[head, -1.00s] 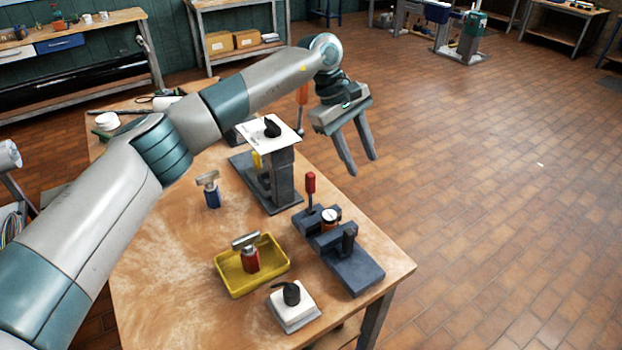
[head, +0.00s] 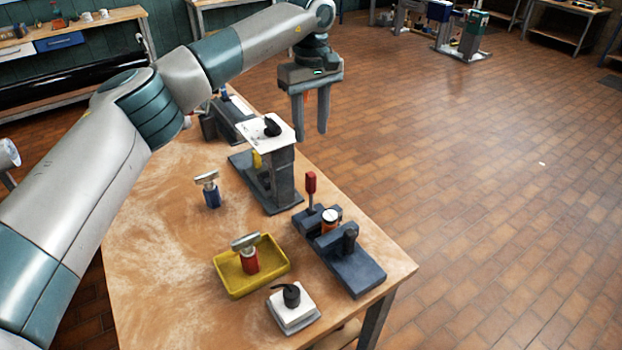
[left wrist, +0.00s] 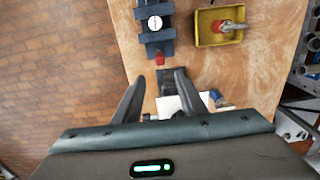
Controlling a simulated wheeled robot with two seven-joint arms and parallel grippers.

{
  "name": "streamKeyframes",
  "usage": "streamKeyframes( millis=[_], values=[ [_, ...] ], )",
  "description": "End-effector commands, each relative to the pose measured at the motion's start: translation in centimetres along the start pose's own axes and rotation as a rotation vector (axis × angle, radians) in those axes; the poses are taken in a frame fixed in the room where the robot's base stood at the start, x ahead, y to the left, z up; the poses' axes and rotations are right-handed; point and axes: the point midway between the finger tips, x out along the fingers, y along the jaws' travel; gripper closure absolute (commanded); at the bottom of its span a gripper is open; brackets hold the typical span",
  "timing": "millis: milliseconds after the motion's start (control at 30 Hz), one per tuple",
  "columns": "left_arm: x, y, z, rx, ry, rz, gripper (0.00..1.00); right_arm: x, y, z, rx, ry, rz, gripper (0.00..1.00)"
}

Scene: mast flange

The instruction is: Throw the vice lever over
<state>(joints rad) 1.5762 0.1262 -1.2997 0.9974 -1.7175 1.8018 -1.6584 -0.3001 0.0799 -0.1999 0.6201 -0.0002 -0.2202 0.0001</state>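The vice (head: 352,262) is a dark blue-grey block near the table's right edge in the head view, with a round white-faced part held in it. Its lever (head: 311,183) has a red grip and stands upright at the vice's far end. In the left wrist view the red grip (left wrist: 160,59) shows just beyond my fingertips, below the vice (left wrist: 157,38). My left gripper (head: 310,135) is open and empty, fingers pointing down, behind and above the lever and apart from it. My right gripper is in neither view.
A grey stand with a white plate (head: 255,133) rises left of my left gripper. A yellow tray (head: 228,283) with a red-bodied tool, a blue-bodied tool (head: 211,195) and a white block with a black knob (head: 296,318) stand on the table. Open floor lies right.

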Motion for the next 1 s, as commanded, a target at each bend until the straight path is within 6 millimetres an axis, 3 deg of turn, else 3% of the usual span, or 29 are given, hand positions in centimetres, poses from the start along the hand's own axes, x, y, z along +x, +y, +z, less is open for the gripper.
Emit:
streamKeyframes(
  millis=[267,800,1000],
  values=[
    [3.7,-0.1,0.1,0.0,-0.004,-0.002,0.62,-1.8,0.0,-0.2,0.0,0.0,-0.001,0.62],
    [13.2,-0.1,0.1,-0.001,-0.005,-0.001,0.62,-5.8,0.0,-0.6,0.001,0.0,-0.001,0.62],
    [15.4,0.0,0.1,-0.001,-0.003,0.0,0.62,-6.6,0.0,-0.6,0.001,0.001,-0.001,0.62]
  ],
)
